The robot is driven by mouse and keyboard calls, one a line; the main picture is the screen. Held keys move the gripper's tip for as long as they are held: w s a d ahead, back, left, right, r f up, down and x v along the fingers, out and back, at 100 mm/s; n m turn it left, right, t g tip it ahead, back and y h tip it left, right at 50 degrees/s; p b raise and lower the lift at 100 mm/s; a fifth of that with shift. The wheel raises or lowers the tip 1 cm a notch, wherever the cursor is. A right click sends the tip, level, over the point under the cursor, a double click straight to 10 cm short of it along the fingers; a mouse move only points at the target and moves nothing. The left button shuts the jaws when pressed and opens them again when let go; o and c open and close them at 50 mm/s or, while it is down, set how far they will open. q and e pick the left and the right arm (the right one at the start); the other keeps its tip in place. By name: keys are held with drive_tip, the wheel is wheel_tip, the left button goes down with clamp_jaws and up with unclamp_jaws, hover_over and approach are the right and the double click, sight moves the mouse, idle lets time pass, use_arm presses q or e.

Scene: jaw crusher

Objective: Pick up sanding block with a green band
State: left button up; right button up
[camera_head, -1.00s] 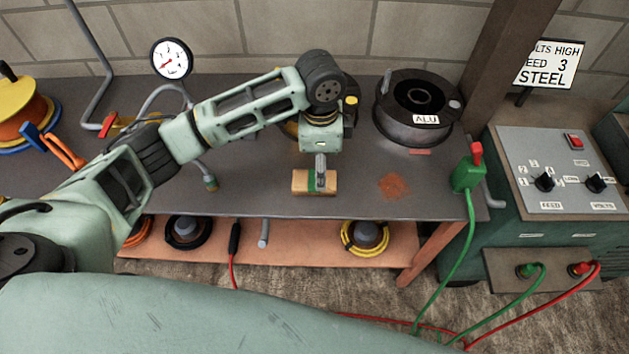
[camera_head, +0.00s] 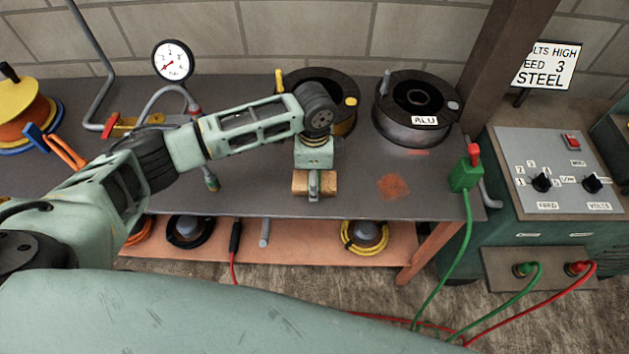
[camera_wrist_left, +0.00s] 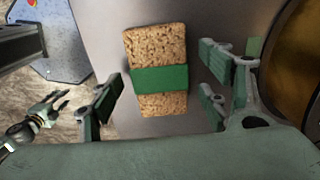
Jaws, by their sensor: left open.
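The sanding block (camera_wrist_left: 158,103) is a tan, cork-like block with a green band around its middle. It lies flat on the grey bench top. In the head view the block (camera_head: 300,183) is near the bench's front edge, partly hidden by my left gripper. My left gripper (camera_head: 314,188) points down right over the block. In the left wrist view my left gripper (camera_wrist_left: 157,92) is open, with finger pads on either side of the block and gaps between them and it. My right gripper does not show clearly in the head view.
A dark wire spool marked ALU (camera_head: 416,104) stands behind right, with another spool (camera_head: 322,82) behind my left arm. A green clamp (camera_head: 465,172) with a cable sits at the bench's right edge. A rusty patch (camera_head: 393,187) marks otherwise clear bench to the right.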

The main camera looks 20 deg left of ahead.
use_arm(q)
drive_tip(key=c, duration=1.2)
drive_tip(key=shift+r, duration=0.1)
wheel_tip(320, 180, up, 4)
drive_tip(key=shift+b, duration=0.45)
drive_tip(key=d+r, duration=0.2)
drive_tip(key=d, duration=0.2)
drive_tip(key=d+r+b, duration=0.1)
drive_tip(key=d+r, duration=0.1)
drive_tip(key=d, duration=0.1)
drive_tip(key=s+d+r+b, duration=0.1)
drive_tip(key=d+r, duration=0.2)
drive_tip(key=d, duration=0.1)
drive_tip(key=shift+d, duration=0.35)
